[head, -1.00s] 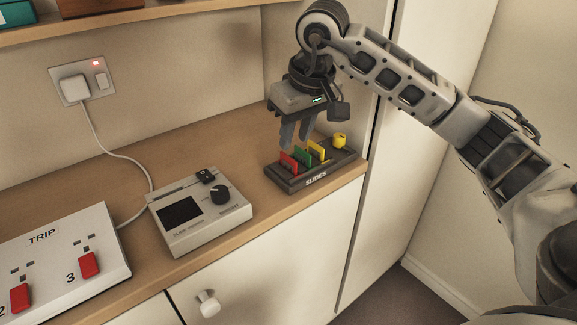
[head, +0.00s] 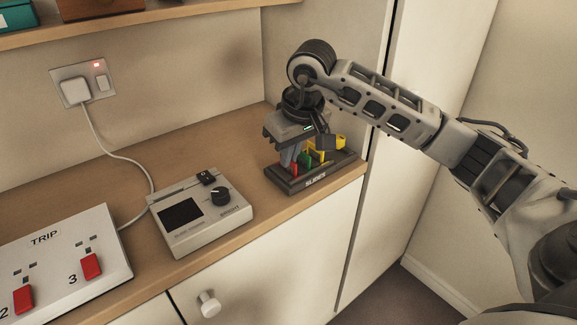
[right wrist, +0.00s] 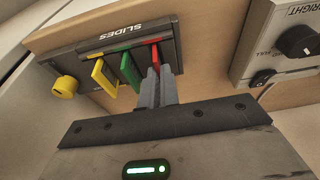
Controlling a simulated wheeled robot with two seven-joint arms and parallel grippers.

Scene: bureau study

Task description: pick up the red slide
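The red slide (head: 295,170) stands in the slide rack (head: 316,180), first in the row, mostly covered by my right gripper (head: 291,163) in the head view. In the right wrist view the red slide (right wrist: 156,54) shows edge-on between the two fingertips of the right gripper (right wrist: 157,75). The fingers are close together, one on each side of it, and look shut on it. The slide is still down in its slot. The green slide (right wrist: 130,70) and yellow slide (right wrist: 105,77) stand beside it in the rack. My left gripper is not in view.
A yellow knob-like piece (right wrist: 65,87) sits at the rack's end. A grey device with a dial (head: 200,215) stands left of the rack, and a TRIP switch panel (head: 65,260) farther left. A tall white panel (head: 400,150) rises close on the right. Bare wood lies behind the device.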

